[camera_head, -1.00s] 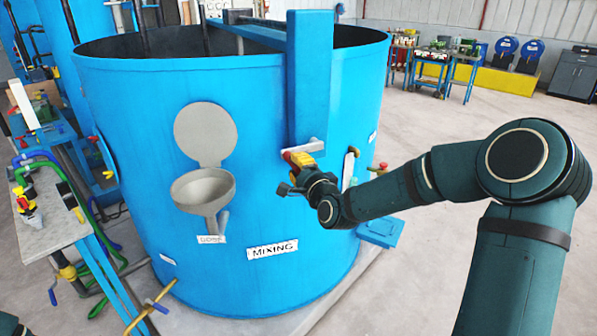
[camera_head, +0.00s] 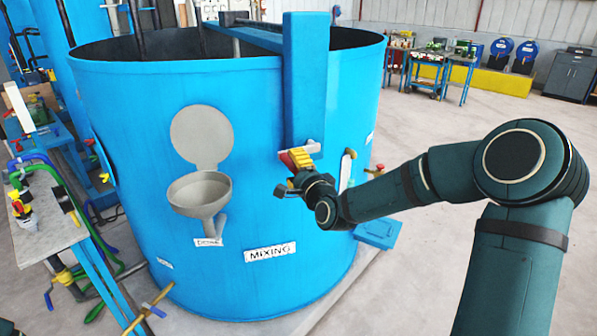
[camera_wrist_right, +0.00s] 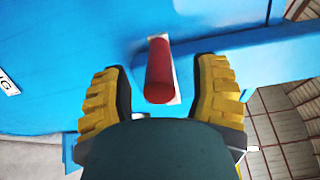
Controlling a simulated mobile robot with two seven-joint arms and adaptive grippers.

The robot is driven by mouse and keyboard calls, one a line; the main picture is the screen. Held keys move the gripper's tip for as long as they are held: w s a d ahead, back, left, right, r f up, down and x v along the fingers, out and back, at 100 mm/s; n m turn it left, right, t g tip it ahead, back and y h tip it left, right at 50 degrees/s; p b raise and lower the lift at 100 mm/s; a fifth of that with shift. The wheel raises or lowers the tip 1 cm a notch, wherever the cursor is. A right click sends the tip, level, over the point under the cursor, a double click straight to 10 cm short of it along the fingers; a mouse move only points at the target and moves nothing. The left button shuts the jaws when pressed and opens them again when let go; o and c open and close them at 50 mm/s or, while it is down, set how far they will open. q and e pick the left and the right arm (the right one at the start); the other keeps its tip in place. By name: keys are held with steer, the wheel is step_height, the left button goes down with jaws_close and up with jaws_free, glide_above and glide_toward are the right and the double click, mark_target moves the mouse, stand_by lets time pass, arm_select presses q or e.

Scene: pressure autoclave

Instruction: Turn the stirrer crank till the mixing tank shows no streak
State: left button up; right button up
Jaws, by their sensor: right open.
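The mixing tank (camera_head: 140,180) is a large blue open-topped drum with a MIXING label. A blue post (camera_head: 305,80) runs down its front. The stirrer crank (camera_head: 312,146) shows as a pale bar at the post's lower end. In the right wrist view its red grip (camera_wrist_right: 159,72) points toward me between the two yellow-padded fingers. My right gripper (camera_head: 291,162) is open, with a visible gap on each side of the red grip; it also shows in the right wrist view (camera_wrist_right: 160,88). The tank's contents are hidden from this angle. My left gripper is out of view.
A grey lidded funnel (camera_head: 200,190) marked DOSE sticks out of the tank left of the crank. A pale-handled lever (camera_head: 346,170) sits close right of my gripper. A bench with valves and hoses (camera_head: 45,240) stands at the left. The floor at right is open.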

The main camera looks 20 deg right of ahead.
steer(key=s, duration=1.2)
